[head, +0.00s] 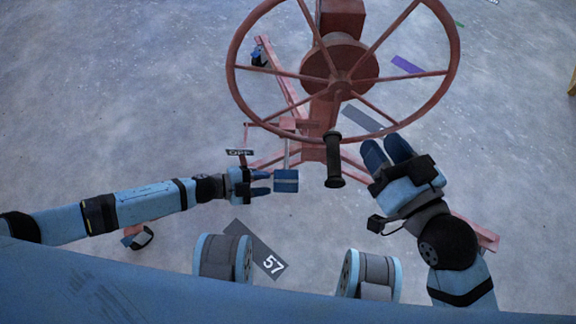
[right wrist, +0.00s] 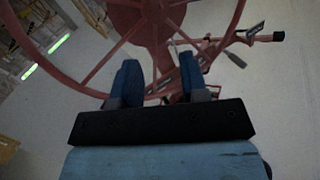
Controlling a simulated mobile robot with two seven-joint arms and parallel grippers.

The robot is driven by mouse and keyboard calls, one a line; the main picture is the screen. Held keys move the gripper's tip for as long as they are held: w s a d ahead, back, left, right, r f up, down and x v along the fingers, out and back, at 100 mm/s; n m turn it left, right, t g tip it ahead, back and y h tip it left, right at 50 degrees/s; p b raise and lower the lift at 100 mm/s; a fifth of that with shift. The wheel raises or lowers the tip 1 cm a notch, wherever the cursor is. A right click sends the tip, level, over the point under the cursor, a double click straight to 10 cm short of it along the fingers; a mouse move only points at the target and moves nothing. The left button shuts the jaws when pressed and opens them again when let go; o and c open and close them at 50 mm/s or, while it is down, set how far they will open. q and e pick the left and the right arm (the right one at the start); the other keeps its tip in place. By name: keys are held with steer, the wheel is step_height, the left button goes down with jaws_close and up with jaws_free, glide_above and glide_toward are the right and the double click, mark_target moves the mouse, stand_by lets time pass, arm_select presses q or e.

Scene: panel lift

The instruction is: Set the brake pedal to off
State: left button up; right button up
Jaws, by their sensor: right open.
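The brake pedal appears to be the blue pad (head: 286,181) at the end of a short lever on the red lift, below the big handwheel in the head view. A small dark sign reading OFF (head: 239,152) stands left of it. My left gripper (head: 264,183) is just left of the blue pad, its two fingers apart and pointing at it; I cannot tell whether they touch it. My right gripper (head: 387,152) is open and empty below the wheel's right rim. Its spread fingers (right wrist: 157,83) also show in the right wrist view.
The large red handwheel (head: 328,76) with a black handle (head: 333,160) stands between and above my grippers. Red lift legs (head: 284,80) spread over the grey floor. A floor mark reading 57 (head: 272,264) lies nearer me. Open floor lies to the left.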

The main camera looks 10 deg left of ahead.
mark_target(285, 181)
arm_select(q)
steer(key=b+x, duration=0.1)
steer(key=x, duration=0.5)
steer(key=shift+a+f+b, duration=0.1)
steer(key=shift+f+b, duration=0.1)
steer(key=shift+b, duration=0.15)
steer(key=shift+w+d, duration=0.2)
steer(key=shift+d, duration=0.25)
arm_select(e)
steer(key=f, duration=0.2)
steer(key=f+g, duration=0.1)
steer(key=shift+w+n, duration=0.25)
steer(key=shift+n, duration=0.15)
arm_select(q)
jaws_close()
